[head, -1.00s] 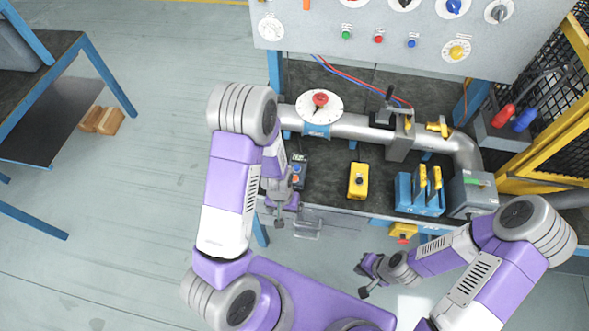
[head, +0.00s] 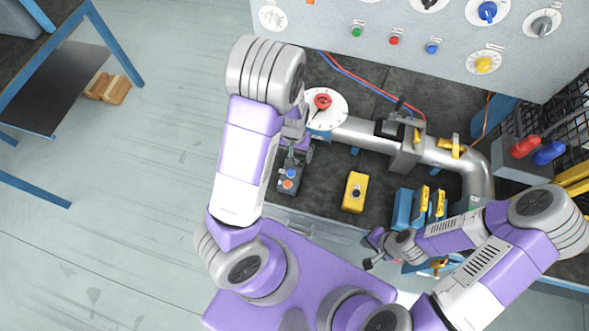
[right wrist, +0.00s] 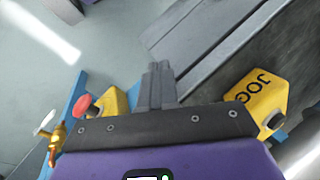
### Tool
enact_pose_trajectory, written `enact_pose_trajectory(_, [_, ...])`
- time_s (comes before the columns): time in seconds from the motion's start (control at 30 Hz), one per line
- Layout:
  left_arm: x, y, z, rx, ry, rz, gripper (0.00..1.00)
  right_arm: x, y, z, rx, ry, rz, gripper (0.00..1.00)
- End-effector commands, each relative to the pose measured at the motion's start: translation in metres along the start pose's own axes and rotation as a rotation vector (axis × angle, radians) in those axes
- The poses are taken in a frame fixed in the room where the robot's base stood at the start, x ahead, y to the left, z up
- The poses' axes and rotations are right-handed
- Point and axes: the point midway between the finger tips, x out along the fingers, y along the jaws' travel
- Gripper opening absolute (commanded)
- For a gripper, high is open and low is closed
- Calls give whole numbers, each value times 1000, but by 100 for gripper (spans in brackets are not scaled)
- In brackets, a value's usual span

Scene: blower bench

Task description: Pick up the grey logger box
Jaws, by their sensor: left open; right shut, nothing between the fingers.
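A small dark grey box (head: 288,181) with blue and orange buttons on top lies at the left end of the bench in the head view; it looks like the logger box, but I cannot read a label. My left gripper (head: 298,156) is open, at the far end of this box and partly hidden by my own arm. I cannot tell whether it touches the box. My right gripper (head: 372,251) is shut and empty, off the bench's front edge. Its closed fingers (right wrist: 159,84) also show in the right wrist view.
A yellow button box (head: 355,191) stands right of the grey box; JOG is written on a yellow box (right wrist: 256,97) in the right wrist view. Behind run a steel pipe (head: 365,133) and a red-knobbed dial (head: 323,108). Blue blocks (head: 402,207) stand further right.

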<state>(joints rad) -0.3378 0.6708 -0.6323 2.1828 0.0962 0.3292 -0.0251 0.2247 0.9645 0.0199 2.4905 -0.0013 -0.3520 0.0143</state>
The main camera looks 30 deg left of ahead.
Motion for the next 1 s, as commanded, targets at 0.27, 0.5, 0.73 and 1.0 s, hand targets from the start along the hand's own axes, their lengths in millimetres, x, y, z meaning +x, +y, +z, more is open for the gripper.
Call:
enact_pose_trajectory(0.27, [41, 6, -5, -1, -2, -1, 96, 11, 4, 0, 0, -1, 0, 0])
enact_pose_trajectory(0.5, [56, 6, -5, 1, 1, 0, 96, 13, 5, 0, 0, 0, 0, 0])
enact_pose_trajectory(0.73, [55, 6, -5, 1, 1, 1, 85, 13, 5, 0, 0, 0, 0, 0])
enact_pose_trajectory(1.0, [55, 6, -5, 1, 1, 1, 54, 13, 5, 0, 0, 0, 0, 0])
